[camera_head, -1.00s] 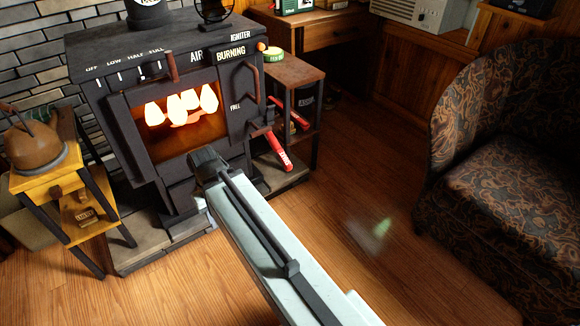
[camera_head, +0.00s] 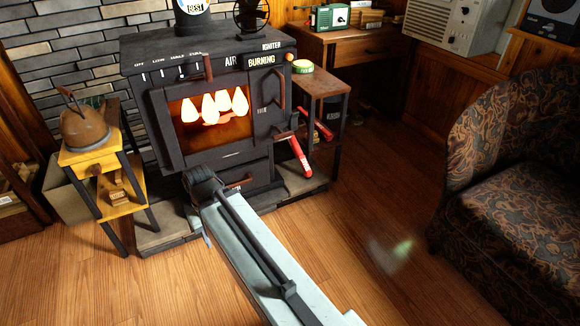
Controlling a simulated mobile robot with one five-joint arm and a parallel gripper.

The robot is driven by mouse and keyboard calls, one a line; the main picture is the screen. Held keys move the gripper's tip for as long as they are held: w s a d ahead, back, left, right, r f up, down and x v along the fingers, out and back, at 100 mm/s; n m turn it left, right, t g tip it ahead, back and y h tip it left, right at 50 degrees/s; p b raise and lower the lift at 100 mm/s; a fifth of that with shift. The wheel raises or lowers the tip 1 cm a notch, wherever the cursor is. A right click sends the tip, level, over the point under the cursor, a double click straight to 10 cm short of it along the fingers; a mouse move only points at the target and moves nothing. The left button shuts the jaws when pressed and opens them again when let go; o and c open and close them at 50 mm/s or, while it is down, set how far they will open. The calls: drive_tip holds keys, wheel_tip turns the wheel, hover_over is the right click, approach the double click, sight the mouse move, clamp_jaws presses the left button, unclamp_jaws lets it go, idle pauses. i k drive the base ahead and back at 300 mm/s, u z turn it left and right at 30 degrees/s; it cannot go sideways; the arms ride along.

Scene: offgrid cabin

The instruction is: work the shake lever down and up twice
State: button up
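A black stove (camera_head: 217,165) stands at the back, with flames behind its glass door and the word BURNING lit above. A lever with a red grip (camera_head: 300,157) sticks out of its lower right side, sloping down toward me; I take it for the shake lever. Its lettering is too small to read. My gripper (camera_head: 203,184) is at the dark end of my pale arm, in front of the stove's lower front, well left of the red lever and apart from it. The fingers cannot be made out.
A yellow-topped stand (camera_head: 92,152) with a copper kettle (camera_head: 85,130) is at the left. A small side table (camera_head: 325,82) stands right of the stove, with another red-handled thing (camera_head: 323,130) below. A patterned armchair (camera_head: 520,150) fills the right. The floor between is clear.

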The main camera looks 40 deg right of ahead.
sight(292, 143)
drive_tip(key=u, duration=0.25)
drive_tip(key=i, duration=0.85)
drive_tip(key=u, duration=0.1)
